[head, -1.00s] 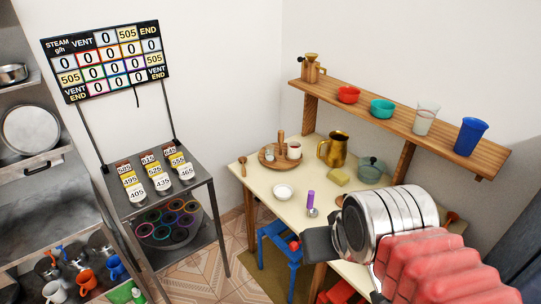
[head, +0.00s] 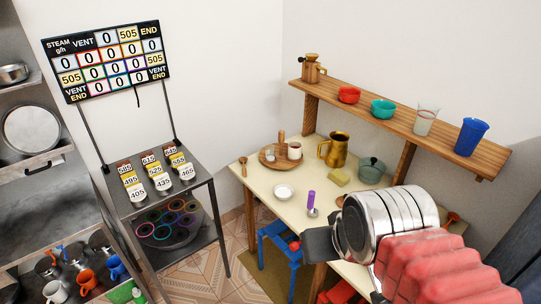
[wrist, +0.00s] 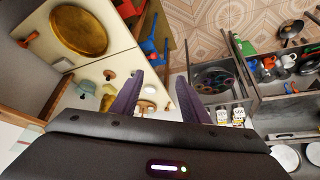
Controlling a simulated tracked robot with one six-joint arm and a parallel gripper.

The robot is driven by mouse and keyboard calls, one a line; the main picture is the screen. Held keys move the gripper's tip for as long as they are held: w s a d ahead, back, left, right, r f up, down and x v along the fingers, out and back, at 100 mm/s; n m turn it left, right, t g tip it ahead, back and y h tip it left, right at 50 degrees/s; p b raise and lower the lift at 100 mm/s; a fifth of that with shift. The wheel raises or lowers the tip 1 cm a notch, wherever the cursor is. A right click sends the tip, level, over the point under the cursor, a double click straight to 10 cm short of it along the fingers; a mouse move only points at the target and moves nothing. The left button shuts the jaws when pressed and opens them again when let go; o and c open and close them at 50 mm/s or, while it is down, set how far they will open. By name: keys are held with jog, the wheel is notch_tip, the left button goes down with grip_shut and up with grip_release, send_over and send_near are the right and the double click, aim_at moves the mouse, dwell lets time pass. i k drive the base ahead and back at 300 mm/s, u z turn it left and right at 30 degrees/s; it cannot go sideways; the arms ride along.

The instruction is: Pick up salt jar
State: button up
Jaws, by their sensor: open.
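A small clear jar with pale contents (head: 270,156), which looks like the salt jar, stands on a round wooden board (head: 281,162) at the far left part of the cream table. A wooden mill and a white-and-brown cup stand beside it on the board. My gripper (head: 318,243) is in front of the table, well apart from the jar, and its far side is hidden. In the wrist view my gripper (wrist: 160,77) has its two dark fingers spread with nothing held. The board shows partly between and below the fingertips; I cannot make out the jar there.
A white bowl (head: 283,191), a purple-handled scoop (head: 311,202), a yellow sponge (head: 340,177), a brass pitcher (head: 334,149) and a green pot (head: 371,170) share the table. A wooden shelf (head: 400,117) with cups hangs above. A blue stool (head: 280,250) stands below.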

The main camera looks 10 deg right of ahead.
aim_at(269, 153)
jog(key=k, duration=0.65)
jog(key=u, duration=0.45)
jog(key=i, duration=0.6)
jog(key=u, duration=0.55)
jog(key=i, duration=1.6)
jog(key=z, duration=0.65)
